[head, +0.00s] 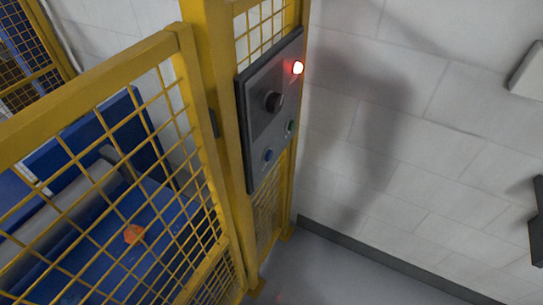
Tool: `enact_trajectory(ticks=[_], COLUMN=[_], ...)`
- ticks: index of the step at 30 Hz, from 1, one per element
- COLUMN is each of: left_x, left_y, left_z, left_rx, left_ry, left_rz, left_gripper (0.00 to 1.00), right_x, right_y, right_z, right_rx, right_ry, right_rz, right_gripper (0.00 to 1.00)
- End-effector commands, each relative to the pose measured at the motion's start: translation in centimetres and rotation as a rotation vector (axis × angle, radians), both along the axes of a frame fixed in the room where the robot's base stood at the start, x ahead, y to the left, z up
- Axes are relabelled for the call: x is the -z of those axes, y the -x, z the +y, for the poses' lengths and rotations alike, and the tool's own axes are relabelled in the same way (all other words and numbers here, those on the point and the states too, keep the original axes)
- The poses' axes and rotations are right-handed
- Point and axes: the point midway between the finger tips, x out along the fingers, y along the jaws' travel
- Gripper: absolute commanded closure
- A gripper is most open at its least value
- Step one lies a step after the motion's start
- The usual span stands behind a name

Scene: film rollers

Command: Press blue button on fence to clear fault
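A dark grey control panel (260,125) is mounted on the yellow fence (215,110) in the middle of the head view. The blue button (268,155) sits low on the panel. A green button (290,126) is to its right and a black knob (273,101) is above it. A red lamp (298,68) glows at the panel's upper right. Neither gripper shows in this view, and nothing touches the panel.
Behind the mesh at lower left are a blue machine (150,220), a grey roller (75,205) and a small orange object (134,233). A white block wall (440,130) stands to the right. Grey floor (340,275) in front of it is clear.

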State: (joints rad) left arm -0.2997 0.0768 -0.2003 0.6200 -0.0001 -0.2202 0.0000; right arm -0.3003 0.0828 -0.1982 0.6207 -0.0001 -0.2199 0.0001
Motion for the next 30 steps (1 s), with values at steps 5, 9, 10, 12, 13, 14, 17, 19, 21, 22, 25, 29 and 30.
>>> enact_trajectory(ticks=[5, 9, 10, 12, 13, 14, 17, 19, 21, 22, 25, 29, 30], left_x=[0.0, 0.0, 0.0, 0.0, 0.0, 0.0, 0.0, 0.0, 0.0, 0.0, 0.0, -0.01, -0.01], left_y=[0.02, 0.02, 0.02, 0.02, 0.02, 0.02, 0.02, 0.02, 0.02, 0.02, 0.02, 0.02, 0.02], left_z=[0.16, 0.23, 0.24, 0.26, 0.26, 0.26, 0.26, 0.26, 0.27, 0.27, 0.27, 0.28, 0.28], left_rx=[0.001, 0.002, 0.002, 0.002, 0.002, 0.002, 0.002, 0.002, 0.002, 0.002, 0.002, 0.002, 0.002], left_ry=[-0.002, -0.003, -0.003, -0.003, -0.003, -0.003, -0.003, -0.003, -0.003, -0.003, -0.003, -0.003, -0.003], left_rz=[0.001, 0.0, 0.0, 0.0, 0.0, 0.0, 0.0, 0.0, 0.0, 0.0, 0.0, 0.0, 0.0], left_gripper=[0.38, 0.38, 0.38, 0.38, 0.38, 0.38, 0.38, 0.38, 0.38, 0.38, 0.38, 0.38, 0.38], right_x=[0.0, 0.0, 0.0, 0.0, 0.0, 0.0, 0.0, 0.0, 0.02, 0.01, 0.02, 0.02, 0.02], right_y=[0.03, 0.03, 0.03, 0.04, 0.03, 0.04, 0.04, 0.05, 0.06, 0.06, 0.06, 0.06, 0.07], right_z=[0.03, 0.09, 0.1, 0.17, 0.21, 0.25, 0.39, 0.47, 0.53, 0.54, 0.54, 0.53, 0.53], right_rx=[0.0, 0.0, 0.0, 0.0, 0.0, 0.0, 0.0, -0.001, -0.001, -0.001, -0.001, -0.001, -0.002], right_ry=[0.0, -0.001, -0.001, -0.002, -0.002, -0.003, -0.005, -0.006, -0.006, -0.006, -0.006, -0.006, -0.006], right_rz=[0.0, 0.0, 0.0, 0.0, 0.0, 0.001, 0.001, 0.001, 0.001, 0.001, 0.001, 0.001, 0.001], right_gripper=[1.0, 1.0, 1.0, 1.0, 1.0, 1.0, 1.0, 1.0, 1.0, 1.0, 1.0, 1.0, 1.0])
